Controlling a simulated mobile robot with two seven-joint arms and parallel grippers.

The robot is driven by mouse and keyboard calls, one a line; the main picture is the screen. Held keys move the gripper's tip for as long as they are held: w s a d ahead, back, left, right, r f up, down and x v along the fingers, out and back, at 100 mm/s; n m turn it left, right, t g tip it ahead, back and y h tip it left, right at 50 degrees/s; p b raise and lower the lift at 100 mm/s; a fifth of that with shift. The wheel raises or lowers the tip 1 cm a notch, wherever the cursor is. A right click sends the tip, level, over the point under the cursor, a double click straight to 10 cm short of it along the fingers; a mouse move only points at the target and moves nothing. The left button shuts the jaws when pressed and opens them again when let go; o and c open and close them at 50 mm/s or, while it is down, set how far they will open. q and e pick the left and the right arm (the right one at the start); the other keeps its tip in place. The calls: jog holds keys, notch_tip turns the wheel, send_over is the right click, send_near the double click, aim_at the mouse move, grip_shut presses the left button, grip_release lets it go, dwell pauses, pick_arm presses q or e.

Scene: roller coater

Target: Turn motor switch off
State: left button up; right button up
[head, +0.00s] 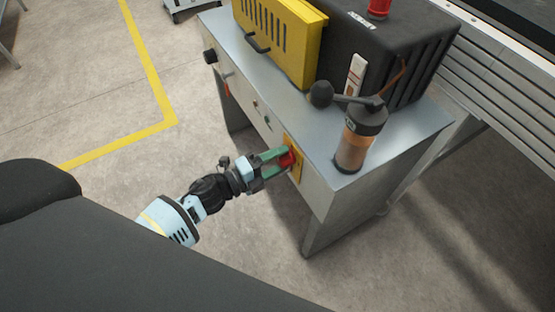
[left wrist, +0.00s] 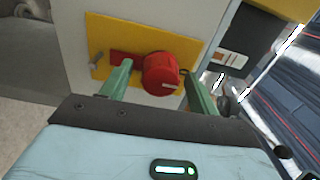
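The motor switch (head: 288,159) is a red rotary knob on a yellow plate (left wrist: 105,42), on the front of the grey machine cabinet. In the left wrist view the red knob (left wrist: 160,74) sits ahead of my left gripper, with a red piece extending left from it. My left gripper (head: 279,163) has two green fingers, spread apart at the knob. In the left wrist view the knob appears between the fingers, closer to the right one; I cannot tell whether either touches it. My right gripper is not in view.
The metal cabinet (head: 335,200) carries a yellow guard (head: 285,40), a black housing (head: 405,45) and an amber cylinder (head: 352,150) with a black ball lever. Other small controls line the cabinet front. Open concrete floor (head: 90,110) lies to the left.

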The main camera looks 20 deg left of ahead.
pick_arm(q)
jog(key=v, duration=0.7)
jog(key=shift+s+a, duration=0.25)
jog(key=shift+s, duration=0.1)
dwell(0.4)
